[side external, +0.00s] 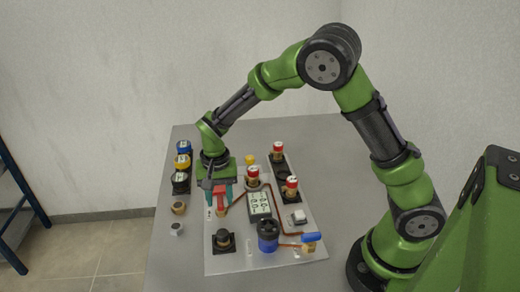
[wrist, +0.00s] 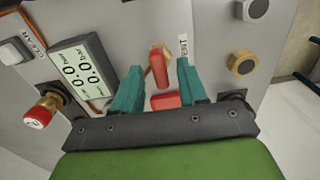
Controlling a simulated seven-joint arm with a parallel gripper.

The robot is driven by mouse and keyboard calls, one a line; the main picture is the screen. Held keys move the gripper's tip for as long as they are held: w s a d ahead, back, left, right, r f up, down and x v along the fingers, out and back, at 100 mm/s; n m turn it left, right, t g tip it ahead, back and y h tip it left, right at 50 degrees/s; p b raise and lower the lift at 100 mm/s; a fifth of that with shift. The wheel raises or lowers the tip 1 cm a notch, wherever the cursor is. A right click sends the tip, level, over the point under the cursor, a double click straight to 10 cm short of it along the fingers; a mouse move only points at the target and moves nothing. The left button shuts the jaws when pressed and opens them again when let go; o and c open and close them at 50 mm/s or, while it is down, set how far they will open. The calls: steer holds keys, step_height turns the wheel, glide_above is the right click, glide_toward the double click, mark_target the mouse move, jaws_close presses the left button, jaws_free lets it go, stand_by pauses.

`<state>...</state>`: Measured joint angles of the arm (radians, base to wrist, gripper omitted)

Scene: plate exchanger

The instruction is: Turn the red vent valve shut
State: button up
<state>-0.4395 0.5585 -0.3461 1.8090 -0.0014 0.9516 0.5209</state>
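The red vent valve (wrist: 159,66) shows in the wrist view as a red lever on a brass body, with a second red piece just below it. In the side view a red part of it (side external: 220,198) shows between my fingers, largely hidden by them. My gripper (side external: 219,205) points down over the panel's left edge. Its two teal fingers also show in the wrist view (wrist: 160,76), apart on either side of the red lever. Gaps show between lever and fingers, and I cannot see any contact.
The light panel (side external: 232,262) lies on a grey table (side external: 180,260). Brass (side external: 179,208) and grey nuts (side external: 177,229) lie left.

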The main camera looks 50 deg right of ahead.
mark_target(220, 200)
step_height(220, 200, up, 17)
stand_by(0.7)
steer(key=shift+w, duration=0.1)
steer(key=s+d+r+n+t+y, duration=0.1)
steer(key=s+d+n+t, duration=0.1)
steer(key=s, duration=0.7)
steer(key=s+d+r+n+t+y, duration=0.1)
steer(key=s+r+n+t, duration=0.1)
steer(key=s+t, duration=0.3)
steer(key=s+n, duration=0.1)
steer(key=s, duration=0.3)
steer(key=shift+s+d+r, duration=0.15)
steer(key=shift+d, duration=0.25)
